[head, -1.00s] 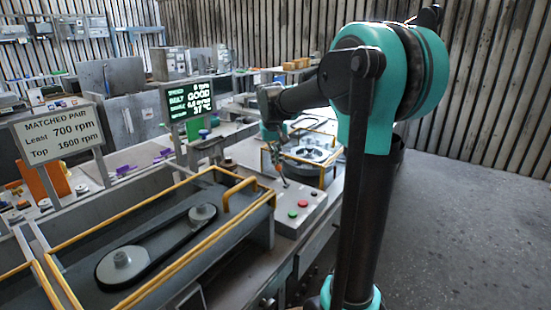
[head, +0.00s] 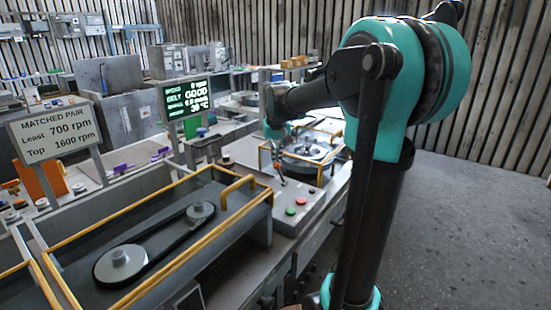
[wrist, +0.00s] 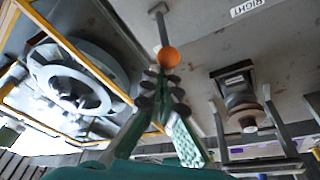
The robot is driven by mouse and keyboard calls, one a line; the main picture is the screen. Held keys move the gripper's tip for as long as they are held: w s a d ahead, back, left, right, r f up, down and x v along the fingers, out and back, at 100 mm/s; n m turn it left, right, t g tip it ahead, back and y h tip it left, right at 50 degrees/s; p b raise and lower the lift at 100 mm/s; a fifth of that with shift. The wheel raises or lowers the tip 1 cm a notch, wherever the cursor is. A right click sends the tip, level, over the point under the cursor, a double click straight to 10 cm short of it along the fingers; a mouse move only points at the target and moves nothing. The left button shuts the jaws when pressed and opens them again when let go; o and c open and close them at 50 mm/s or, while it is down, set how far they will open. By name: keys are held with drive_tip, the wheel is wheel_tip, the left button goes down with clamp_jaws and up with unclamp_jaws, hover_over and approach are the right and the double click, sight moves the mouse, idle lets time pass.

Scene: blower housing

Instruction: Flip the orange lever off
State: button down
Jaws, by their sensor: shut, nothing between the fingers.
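The orange lever shows in the wrist view as a round orange knob (wrist: 168,57) on a grey stem that runs up to the grey panel. My gripper (wrist: 162,82) is shut and empty, its fingertips right at the near side of the knob. I cannot tell whether they touch it. In the head view the orange lever (head: 279,171) is small and stands on the grey control box, just below my gripper (head: 277,150), which is partly hidden there.
A green button (head: 290,211) and a red button (head: 301,201) sit on the box. A round housing (head: 308,153) inside yellow rails stands just behind. A belt tray (head: 150,250) with yellow rails lies at left. A lit display (head: 187,98) stands behind it.

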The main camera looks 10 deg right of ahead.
drive_tip(key=shift+d, duration=0.1)
drive_tip(key=s+d+t+y, duration=0.4)
drive_tip(key=s, duration=0.1)
drive_tip(key=shift+d+r+m+t+y, duration=0.3)
drive_tip(key=shift+d+r+m+t, duration=0.05)
drive_tip(key=shift+d+m+t, duration=0.05)
drive_tip(key=shift+r, duration=0.15)
idle(0.4)
drive_tip(key=shift+r, duration=0.65)
